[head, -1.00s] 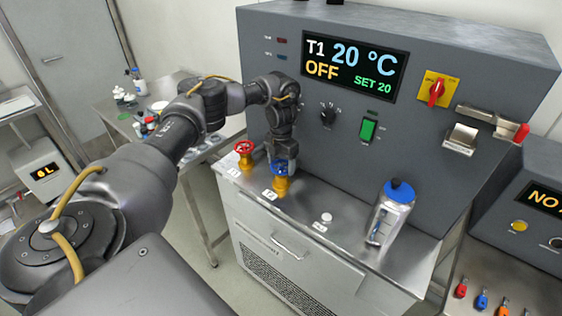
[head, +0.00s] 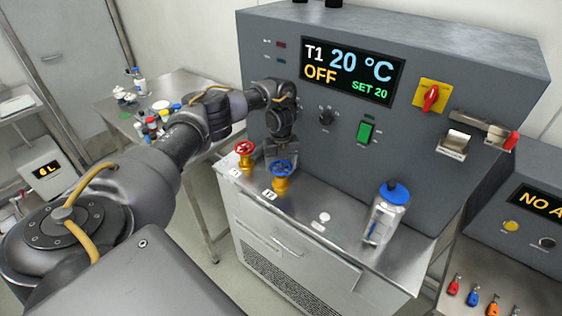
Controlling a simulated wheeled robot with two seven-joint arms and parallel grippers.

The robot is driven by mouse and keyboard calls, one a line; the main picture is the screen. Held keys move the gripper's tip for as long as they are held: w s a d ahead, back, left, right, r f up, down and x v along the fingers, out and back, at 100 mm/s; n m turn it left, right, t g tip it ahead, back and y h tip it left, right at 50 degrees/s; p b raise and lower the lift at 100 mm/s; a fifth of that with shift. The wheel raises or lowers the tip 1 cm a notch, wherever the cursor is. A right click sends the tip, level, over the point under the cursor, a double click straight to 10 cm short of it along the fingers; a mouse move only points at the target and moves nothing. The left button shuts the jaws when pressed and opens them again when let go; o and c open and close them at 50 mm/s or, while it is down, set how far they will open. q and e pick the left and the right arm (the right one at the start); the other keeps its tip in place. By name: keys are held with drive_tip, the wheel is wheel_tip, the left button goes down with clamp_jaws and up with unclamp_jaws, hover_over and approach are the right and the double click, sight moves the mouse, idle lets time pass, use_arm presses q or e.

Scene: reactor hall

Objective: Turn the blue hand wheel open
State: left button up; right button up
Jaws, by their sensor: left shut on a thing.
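The blue hand wheel (head: 281,168) sits on a yellow valve body (head: 280,184) at the front left of the steel ledge. My left gripper (head: 281,157) reaches down from above and is shut on the blue wheel at its far side. The near part of the wheel's rim shows clear; the exact finger contact is too small to make out. A red hand wheel (head: 244,148) on a similar valve stands just to the left, apart from the gripper. My right gripper is not in view.
The grey control panel (head: 450,75) rises close behind the wheels; its display (head: 352,66) reads T1 20 °C, OFF, SET 20. A clear bottle with a blue cap (head: 390,213) stands at right on the ledge. Left is a side table (head: 125,110) with small bottles.

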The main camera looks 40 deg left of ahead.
use_arm(q)
drive_tip(key=n, duration=0.1)
drive_tip(key=n+p, duration=0.1)
drive_tip(key=n, duration=0.2)
drive_tip(key=shift+w+a+r+n+p, duration=0.1)
drive_tip(key=shift+w+r+n+p, duration=0.05)
drive_tip(key=shift+r+n+p, duration=0.2)
drive_tip(key=n+p, duration=0.1)
drive_tip(key=n, duration=0.2)
drive_tip(key=shift+f+n, duration=0.1)
drive_tip(key=shift+n, duration=0.25)
drive_tip(key=n, duration=0.4)
drive_tip(key=shift+w+n, duration=0.1)
drive_tip(key=shift+n, duration=0.2)
drive_tip(key=n, duration=0.4)
drive_tip(key=shift+a+n, duration=0.1)
drive_tip(key=shift+n, duration=0.2)
drive_tip(key=n, duration=1)
drive_tip(key=shift+f, duration=0.1)
drive_tip(key=n, duration=0.5)
drive_tip(key=shift+n, duration=2.2)
